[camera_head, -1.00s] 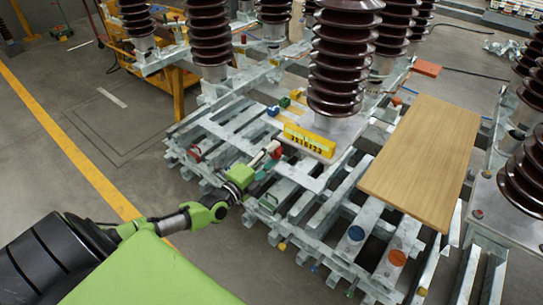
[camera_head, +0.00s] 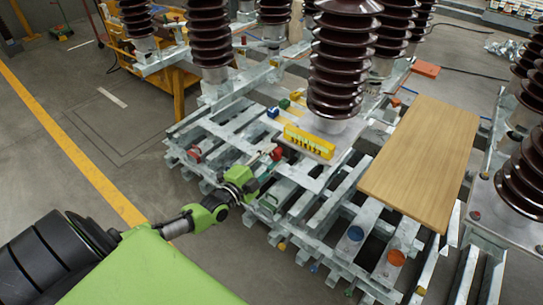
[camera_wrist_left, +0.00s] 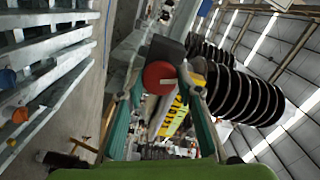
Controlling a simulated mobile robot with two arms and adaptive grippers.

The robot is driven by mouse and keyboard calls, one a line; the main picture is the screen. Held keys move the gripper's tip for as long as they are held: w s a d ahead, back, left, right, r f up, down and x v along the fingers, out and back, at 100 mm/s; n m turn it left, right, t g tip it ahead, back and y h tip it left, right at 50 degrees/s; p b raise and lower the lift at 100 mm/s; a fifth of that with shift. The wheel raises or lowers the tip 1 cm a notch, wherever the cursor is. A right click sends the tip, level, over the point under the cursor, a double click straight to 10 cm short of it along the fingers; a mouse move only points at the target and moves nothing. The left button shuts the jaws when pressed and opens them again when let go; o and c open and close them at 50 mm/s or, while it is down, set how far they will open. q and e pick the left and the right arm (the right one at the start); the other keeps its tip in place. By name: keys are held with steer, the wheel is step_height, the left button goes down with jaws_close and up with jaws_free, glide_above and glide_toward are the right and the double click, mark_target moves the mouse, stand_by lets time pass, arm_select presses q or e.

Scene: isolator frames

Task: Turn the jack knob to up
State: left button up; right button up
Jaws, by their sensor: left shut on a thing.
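The red knob (camera_wrist_left: 160,77) is round and sits on a dark block in the left wrist view, with a light mark at its right side. In the head view the red knob (camera_head: 276,153) is small, beside a yellow strip with dark marks (camera_head: 308,143). My left gripper (camera_wrist_left: 165,85) has its two green fingers on either side of the knob, shut on it. In the head view my left gripper (camera_head: 267,169) reaches in from the left, close to the knob; its fingertips are hard to make out there. My right gripper is out of view.
Brown ribbed insulators (camera_head: 345,60) stand on the grey metal frame (camera_head: 215,135) around the knob. A wooden board (camera_head: 420,160) lies on the frame at the right. Blue (camera_head: 355,234) and orange (camera_head: 397,257) round parts sit on the near bars.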

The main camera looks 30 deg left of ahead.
arm_select(q)
steer(key=n, duration=0.3)
steer(key=shift+f+n, duration=0.1)
steer(key=shift+n, duration=0.3)
steer(key=n, duration=0.3)
steer(key=shift+n, duration=0.3)
steer(key=n, duration=0.3)
steer(key=shift+n, duration=0.4)
steer(key=n, duration=0.3)
steer(key=shift+n+b, duration=0.3)
steer(key=n, duration=0.3)
steer(key=shift+n+b, duration=0.3)
steer(key=n+b, duration=0.1)
steer(key=n, duration=0.2)
steer(key=shift+n, duration=0.3)
steer(key=n+b, duration=0.1)
steer(key=n, duration=0.3)
steer(key=shift+f, duration=0.1)
steer(key=shift+n+b, duration=0.5)
steer(key=shift+n, duration=1)
